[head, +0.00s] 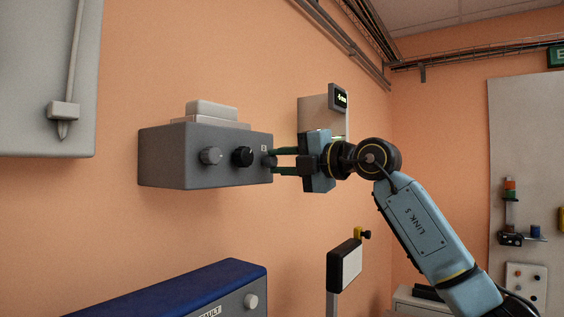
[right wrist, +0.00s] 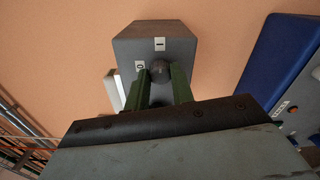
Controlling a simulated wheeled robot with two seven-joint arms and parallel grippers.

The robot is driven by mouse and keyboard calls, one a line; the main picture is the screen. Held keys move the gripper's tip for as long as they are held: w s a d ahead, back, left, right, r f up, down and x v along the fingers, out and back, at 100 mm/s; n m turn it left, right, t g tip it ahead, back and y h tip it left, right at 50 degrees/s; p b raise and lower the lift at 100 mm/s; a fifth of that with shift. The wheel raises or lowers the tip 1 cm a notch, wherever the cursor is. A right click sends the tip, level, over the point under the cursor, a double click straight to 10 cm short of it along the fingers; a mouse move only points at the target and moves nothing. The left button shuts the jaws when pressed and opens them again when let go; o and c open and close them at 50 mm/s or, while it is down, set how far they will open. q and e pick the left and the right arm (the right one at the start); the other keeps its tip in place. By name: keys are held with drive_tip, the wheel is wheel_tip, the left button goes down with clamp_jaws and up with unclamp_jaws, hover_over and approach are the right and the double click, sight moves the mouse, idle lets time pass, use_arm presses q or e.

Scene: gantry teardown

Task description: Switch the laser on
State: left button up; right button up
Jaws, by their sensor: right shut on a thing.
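A grey box (head: 160,160) is fixed to the orange wall at the centre left of the head view, with two knobs on its front. In the right wrist view, the end face of the box (right wrist: 150,38) carries a dark rotary knob (right wrist: 158,68). A small plate with a bar mark (right wrist: 160,44) and one with a round mark (right wrist: 139,66) sit beside the knob. My right gripper (head: 275,161) is shut on this knob, its green fingers on either side. Which mark the knob points to cannot be told. My left gripper is not in view.
A blue-topped unit (head: 190,290) stands below. A grey panel (head: 50,80) hangs at upper left, and a black-and-white box (head: 346,265) stands lower right.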

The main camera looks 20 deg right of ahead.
idle(0.3)
drive_tip(key=o, duration=1)
drive_tip(key=shift+d, duration=0.1)
drive_tip(key=b+v, duration=0.2)
drive_tip(key=v, duration=1.1)
drive_tip(key=shift+s+b, duration=0.15)
drive_tip(key=shift+b, duration=0.2)
